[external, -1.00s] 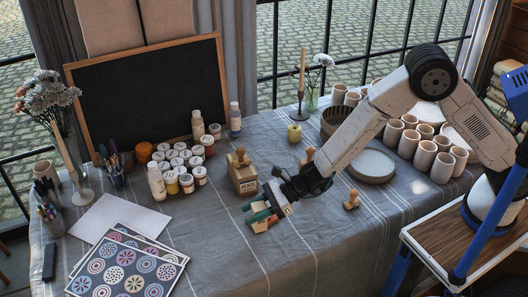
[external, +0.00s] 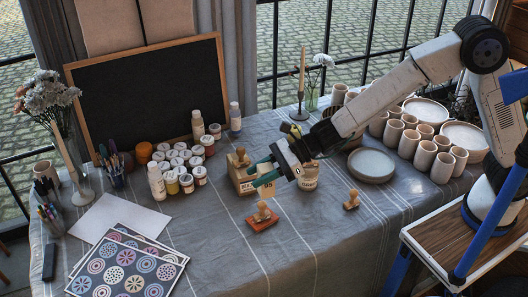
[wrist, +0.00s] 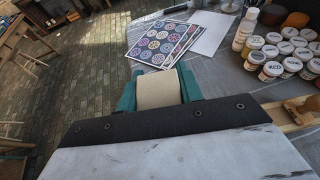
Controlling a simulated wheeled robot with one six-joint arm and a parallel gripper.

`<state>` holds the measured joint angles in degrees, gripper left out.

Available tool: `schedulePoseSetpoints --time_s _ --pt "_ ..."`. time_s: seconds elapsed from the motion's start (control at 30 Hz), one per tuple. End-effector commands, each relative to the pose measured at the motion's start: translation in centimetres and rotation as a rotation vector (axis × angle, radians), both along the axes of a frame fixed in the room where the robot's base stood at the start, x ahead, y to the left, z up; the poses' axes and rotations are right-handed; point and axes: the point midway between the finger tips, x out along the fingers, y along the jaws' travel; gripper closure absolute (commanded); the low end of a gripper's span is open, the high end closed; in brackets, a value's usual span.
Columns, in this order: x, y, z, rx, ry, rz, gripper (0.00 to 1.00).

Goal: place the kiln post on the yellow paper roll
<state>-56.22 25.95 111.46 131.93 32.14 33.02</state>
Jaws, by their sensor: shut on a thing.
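My gripper (external: 266,176) has teal fingers and is in the air above the table, over the wooden stamp with the orange base. In the wrist view my gripper (wrist: 158,92) is shut on a short beige cylinder, which I take as the kiln post (wrist: 158,88). The post lies between the two fingers, and it shows small and partly covered in the external view (external: 269,190). A small yellow thing (external: 295,131), possibly the yellow paper roll, stands at the back of the table, mostly hidden behind my arm. I cannot make out its shape.
Wooden stamps (external: 262,217) and a labelled block stamp (external: 240,174) stand near my gripper. Paint jars (external: 186,183) are to the left, several beige cups (external: 443,167) and a grey plate (external: 371,165) to the right. The front middle of the cloth is clear.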

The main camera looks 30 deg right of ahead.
Motion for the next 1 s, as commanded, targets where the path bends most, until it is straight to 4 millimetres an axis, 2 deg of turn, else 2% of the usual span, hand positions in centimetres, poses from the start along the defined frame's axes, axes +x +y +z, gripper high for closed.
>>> schedulePoseSetpoints --time_s 0.03,0.07,0.27,0.47,0.57,0.7,0.77,1.0 --pt "0.0 0.0 1.2 0.003 -0.005 0.001 0.95" --pt "0.2 -0.1 1.5 0.003 -0.002 -0.002 0.95" --pt "4.7 -1.2 1.5 0.001 -0.002 -0.027 0.95" --pt "10.7 -3.5 1.9 0.001 -0.003 -0.058 0.95" --pt "14.8 -5.5 2.1 0.0 -0.002 -0.081 0.95" --pt "21.3 -9.6 2.3 0.001 -0.002 -0.115 0.95" --pt "23.9 -11.6 2.3 0.0 -0.003 -0.128 0.95" --pt "33.1 -21.0 2.1 -0.001 -0.003 -0.182 0.95"
